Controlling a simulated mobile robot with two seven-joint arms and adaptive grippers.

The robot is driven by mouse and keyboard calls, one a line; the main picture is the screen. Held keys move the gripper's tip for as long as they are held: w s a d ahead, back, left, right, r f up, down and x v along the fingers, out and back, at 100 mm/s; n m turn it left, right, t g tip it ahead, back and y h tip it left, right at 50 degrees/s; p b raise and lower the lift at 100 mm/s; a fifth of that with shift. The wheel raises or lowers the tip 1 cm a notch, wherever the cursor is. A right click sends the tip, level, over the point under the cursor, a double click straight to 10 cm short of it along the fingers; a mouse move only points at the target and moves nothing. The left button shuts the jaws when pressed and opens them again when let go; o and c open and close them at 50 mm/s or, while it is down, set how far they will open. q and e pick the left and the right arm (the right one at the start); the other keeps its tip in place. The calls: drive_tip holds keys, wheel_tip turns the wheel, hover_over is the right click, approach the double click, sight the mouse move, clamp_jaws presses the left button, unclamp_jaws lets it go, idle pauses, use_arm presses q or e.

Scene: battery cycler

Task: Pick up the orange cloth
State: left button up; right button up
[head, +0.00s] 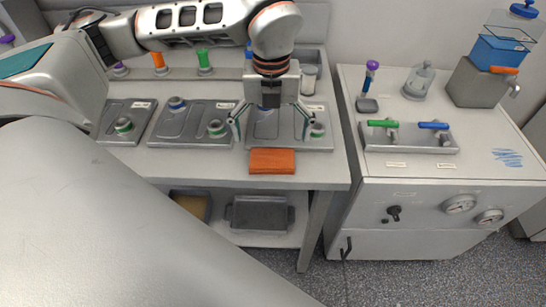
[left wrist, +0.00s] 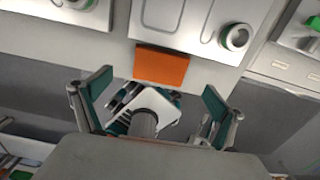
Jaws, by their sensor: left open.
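The orange cloth (head: 272,161) is a flat folded rectangle on the front edge of the grey workbench. It also shows in the left wrist view (left wrist: 162,66), at the upper middle, beyond my fingertips. My left gripper (head: 270,130) is open and empty and hangs above the bench, just behind the cloth in the head view. Its two spread fingers also show in the left wrist view (left wrist: 155,95). I see nothing between them that they hold.
A grey plate (head: 290,140) with a green-ringed knob (head: 317,130) lies right behind the cloth. More plates (head: 185,125) lie to the left. A cabinet (head: 410,172) with green and blue handled valves stands to the right. A grey bin (head: 260,214) sits on the shelf below.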

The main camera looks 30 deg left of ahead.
sight(271, 158)
use_arm(q)
drive_tip(key=f, duration=0.7)
drive_tip(key=shift+s, duration=0.2)
drive_tip(key=shift+c, duration=0.4)
drive_tip(key=shift+r, duration=0.1)
drive_tip(key=c, duration=1.1)
